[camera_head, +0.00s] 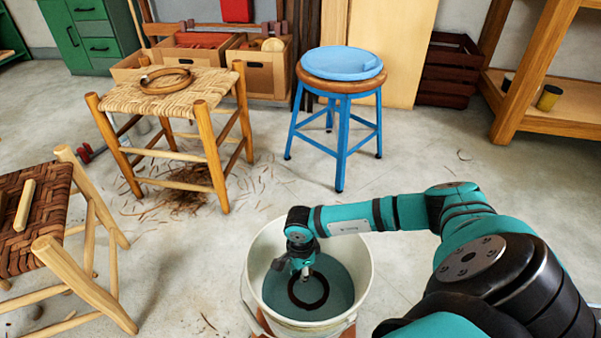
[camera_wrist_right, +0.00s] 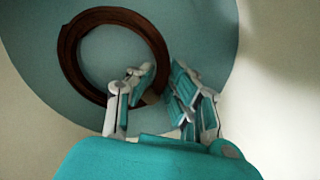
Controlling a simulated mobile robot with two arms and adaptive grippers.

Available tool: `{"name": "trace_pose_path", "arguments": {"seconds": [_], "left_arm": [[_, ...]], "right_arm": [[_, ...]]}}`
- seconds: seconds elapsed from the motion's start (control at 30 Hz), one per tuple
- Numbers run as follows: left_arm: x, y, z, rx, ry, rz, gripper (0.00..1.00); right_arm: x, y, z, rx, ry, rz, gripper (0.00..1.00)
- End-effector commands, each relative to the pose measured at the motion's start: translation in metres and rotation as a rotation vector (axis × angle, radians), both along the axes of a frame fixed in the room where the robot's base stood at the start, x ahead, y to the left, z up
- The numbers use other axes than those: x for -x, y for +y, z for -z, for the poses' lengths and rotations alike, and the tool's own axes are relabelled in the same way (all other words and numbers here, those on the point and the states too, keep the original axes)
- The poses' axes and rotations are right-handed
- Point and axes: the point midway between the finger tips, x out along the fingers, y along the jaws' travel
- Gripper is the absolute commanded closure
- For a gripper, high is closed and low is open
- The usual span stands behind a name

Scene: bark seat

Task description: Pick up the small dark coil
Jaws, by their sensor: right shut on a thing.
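The small dark coil (camera_head: 309,306) is a dark brown ring inside the white bucket (camera_head: 261,240), over blue-green water (camera_head: 342,284). My right gripper (camera_head: 304,272) reaches down into the bucket and is shut on the coil's rim. In the right wrist view the coil (camera_wrist_right: 68,54) shows as a nearly full ring, and the fingers (camera_wrist_right: 160,86) meet its lower right edge, hiding part of it. I cannot tell whether the coil touches the water. My left gripper is out of view.
A woven stool (camera_head: 187,95) bears a larger brown coil (camera_head: 166,88). A blue stool (camera_head: 342,110) with a blue seat stands behind the bucket. A dark woven chair (camera_head: 40,216) is at left. Bark scraps litter the floor; the floor right of the blue stool is mostly clear.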

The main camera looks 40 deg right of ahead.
Motion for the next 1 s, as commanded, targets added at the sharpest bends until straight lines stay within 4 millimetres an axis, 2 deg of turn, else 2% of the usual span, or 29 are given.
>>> {"name": "trace_pose_path", "arguments": {"seconds": [0.27,1.0], "left_arm": [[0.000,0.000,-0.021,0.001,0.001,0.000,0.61],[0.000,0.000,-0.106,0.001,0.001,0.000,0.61]], "right_arm": [[0.000,0.000,-0.023,-0.001,-0.001,0.000,1.00],[0.000,0.000,-0.107,-0.001,0.000,0.000,1.00]]}}
